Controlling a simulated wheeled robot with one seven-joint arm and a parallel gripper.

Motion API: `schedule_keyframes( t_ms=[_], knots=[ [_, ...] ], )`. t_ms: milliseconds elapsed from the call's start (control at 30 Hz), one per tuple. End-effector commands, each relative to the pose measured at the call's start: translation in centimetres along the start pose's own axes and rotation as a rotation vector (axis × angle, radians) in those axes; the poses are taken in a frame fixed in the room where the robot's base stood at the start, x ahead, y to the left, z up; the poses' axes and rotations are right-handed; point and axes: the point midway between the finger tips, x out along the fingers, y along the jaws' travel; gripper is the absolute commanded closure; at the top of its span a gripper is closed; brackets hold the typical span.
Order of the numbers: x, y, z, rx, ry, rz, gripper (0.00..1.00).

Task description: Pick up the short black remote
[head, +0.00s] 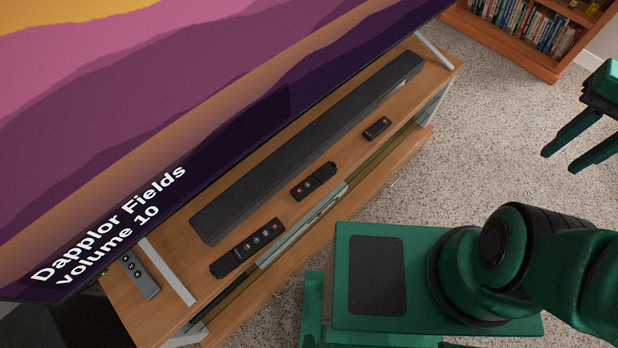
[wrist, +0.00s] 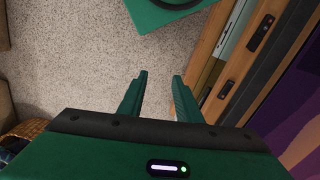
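The short black remote (head: 377,128) lies on the wooden TV stand in the head view, in front of the soundbar and nearest the stand's far right end. It has a small red mark. In the wrist view, a small dark remote (wrist: 226,89) on the stand, right of the fingers, appears to be the same one. My gripper (head: 560,160) is open and empty, out over the carpet to the right of the stand. In the wrist view its two green fingers (wrist: 160,76) are apart with only carpet between them.
A mid-length black remote (head: 314,181), a longer one (head: 247,247) and a grey one (head: 140,275) also lie on the TV stand (head: 435,75). A soundbar (head: 310,145) and large TV (head: 200,90) stand behind. A bookcase (head: 530,50) is at top right. Carpet (head: 480,130) is clear between.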

Motion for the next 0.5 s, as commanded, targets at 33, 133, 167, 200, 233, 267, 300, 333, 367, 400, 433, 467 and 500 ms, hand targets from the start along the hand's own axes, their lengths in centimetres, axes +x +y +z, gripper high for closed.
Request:
schedule_keyframes(
  t_ms=[33,133,167,200,233,267,300,333,367,400,433,467,500],
  knots=[
    [0.0,0.0,0.0,0.0,0.0,0.0,0.69],
    [-0.1,0.1,0.2,-0.001,0.001,-0.001,0.53],
    [-0.4,0.4,0.8,-0.001,0.007,-0.005,0.53],
    [-0.4,0.4,0.8,0.0,0.007,-0.005,0.53],
    [-0.4,0.3,0.7,0.0,0.003,-0.003,0.53],
    [-0.3,0.1,0.4,0.002,-0.001,-0.001,0.53],
    [-0.2,-0.2,0.0,0.003,-0.011,0.004,0.53],
    [0.0,-0.8,-0.4,0.001,-0.018,0.007,0.53],
    [0.2,-1.2,-0.8,0.002,-0.028,0.011,0.53],
    [0.5,-1.9,-1.4,0.003,-0.042,0.016,0.53],
    [0.8,-2.4,-1.9,0.003,-0.053,0.02,0.53],
    [1.1,-3.0,-2.4,0.005,-0.064,0.023,0.53],
    [1.6,-3.7,-3.1,0.008,-0.082,0.027,0.53]
  ],
)
